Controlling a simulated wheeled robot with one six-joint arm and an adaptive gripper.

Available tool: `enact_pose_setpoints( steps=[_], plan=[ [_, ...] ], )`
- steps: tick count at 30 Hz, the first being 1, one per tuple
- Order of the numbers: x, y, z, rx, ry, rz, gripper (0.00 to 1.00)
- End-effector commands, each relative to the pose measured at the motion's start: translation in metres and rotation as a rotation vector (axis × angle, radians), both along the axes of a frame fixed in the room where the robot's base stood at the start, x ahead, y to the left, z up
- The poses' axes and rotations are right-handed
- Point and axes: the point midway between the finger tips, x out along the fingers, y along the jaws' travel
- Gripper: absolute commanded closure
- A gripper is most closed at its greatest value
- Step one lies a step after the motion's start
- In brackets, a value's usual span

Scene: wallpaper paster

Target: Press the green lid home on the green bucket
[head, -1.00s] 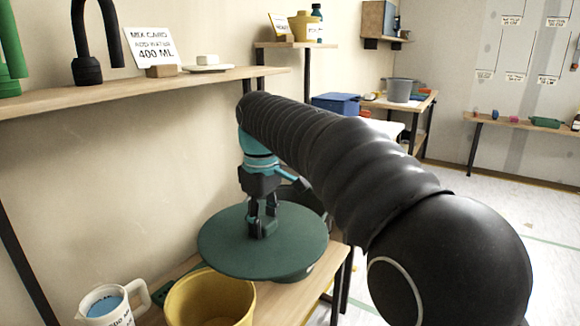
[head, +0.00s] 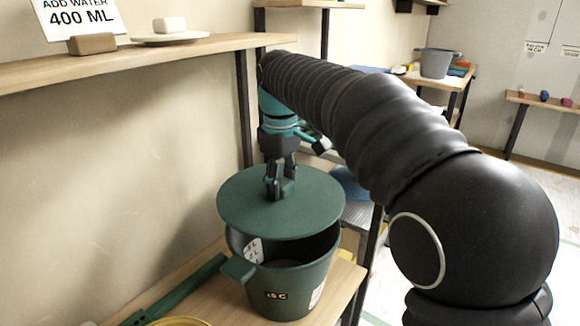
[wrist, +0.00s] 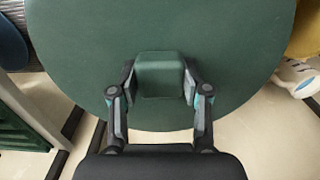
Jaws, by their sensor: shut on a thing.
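The green lid (head: 240,207) is a flat round disc with a block-shaped knob (wrist: 160,75) at its middle. My gripper (head: 280,190) points down and is shut on that knob; the wrist view shows one finger on each side of it. The green bucket (head: 292,290) stands on a wooden bench below, with white labels and a side handle. The lid hangs above the bucket and a little toward the back left. A gap shows between them, and the front of the bucket's mouth is open to view. The bucket's back rim is hidden by the lid.
A green bar-like tool (head: 180,292) lies on the bench (head: 228,308) left of the bucket. A yellow rim shows at the bottom edge. A wall shelf (head: 120,64) holds a card, a brown block and a white dish. Beige wall stands close on the left.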

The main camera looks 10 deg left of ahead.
Motion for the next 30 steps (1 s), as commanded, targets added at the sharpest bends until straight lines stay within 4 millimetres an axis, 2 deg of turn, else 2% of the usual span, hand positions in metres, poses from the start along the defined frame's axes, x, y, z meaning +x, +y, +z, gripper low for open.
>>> enact_pose_setpoints(
  steps=[15, 30],
  plan=[
    [0.001, -0.005, 0.001, 0.001, 0.0, -0.005, 0.91],
    [-0.001, -0.003, -0.035, 0.0, 0.001, -0.001, 0.91]
  ],
)
